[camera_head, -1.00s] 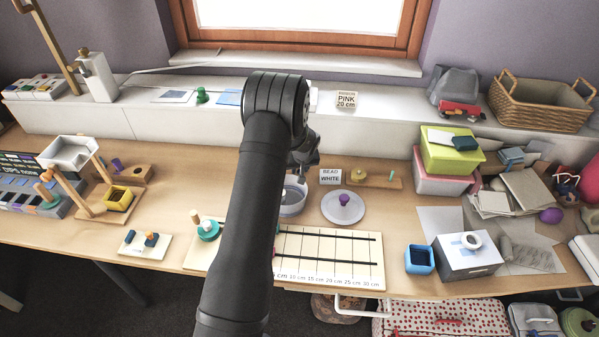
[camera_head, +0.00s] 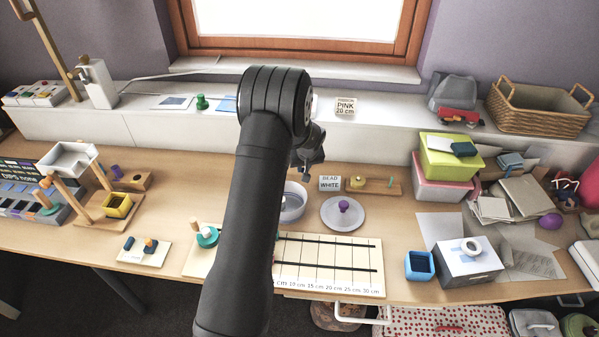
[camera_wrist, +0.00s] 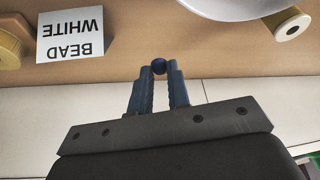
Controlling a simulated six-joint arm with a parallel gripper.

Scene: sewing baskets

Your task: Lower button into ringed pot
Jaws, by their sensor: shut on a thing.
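My gripper (camera_wrist: 158,72) is shut on a small dark blue round button (camera_wrist: 158,66), held between its fingertips. In the head view my gripper (camera_head: 304,170) hangs above the table close to the grey pot (camera_head: 293,207), near its back rim. The pot has a bluish ring round it and is partly hidden by my arm. A pale curved bowl-like edge, likely the pot, shows at the top of the wrist view (camera_wrist: 232,8), apart from the button. The button cannot be made out in the head view.
A "BEAD WHITE" card (camera_head: 329,183) stands just right of the pot. A round white lid (camera_head: 343,213) with a purple knob lies right of it. A wooden spool (camera_wrist: 286,24) lies beside the pot in the wrist view. A ruled board (camera_head: 330,262) lies in front.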

